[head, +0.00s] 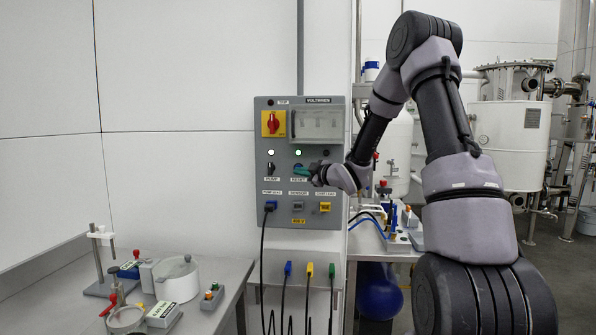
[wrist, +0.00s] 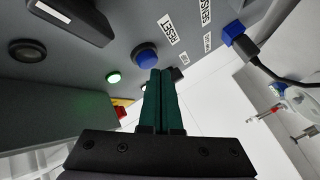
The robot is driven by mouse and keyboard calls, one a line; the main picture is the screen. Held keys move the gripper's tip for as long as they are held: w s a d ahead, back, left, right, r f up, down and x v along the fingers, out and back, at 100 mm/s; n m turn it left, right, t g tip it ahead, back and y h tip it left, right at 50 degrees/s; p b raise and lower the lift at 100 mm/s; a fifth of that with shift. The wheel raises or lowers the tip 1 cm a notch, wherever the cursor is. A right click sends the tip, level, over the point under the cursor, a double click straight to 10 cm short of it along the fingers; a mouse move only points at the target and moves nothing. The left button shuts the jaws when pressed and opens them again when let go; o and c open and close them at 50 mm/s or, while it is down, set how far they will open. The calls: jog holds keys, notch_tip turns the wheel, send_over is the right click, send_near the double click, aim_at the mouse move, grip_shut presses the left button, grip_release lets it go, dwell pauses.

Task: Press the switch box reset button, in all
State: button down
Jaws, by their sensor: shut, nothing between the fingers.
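The grey switch box (head: 262,205) is mounted on the white wall. Its blue reset button (wrist: 145,55) shows in the wrist view, with the RESET label (wrist: 172,31) beside it. In the head view my gripper (head: 298,171) is in front of the box at the reset button and covers most of it. My gripper's green fingers (wrist: 161,72) are together and empty in the wrist view. Their tips overlap the edge of the blue button in the picture. I cannot tell whether they touch it.
A lit green lamp (head: 298,153) is above the button. A red-yellow rotary switch (head: 273,124) and black selector (head: 270,167) are nearby. A bench (head: 215,312) with lab items stands at lower left.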

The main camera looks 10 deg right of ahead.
jog(key=shift+s+a, duration=0.1)
jog(key=shift+s, duration=0.15)
jog(key=s, duration=0.1)
jog(key=s+a, duration=0.1)
jog(key=s, duration=0.2)
jog(key=shift+s+a, duration=0.25)
jog(key=shift+s, duration=0.15)
jog(key=shift+r, duration=0.1)
dwell(0.5)
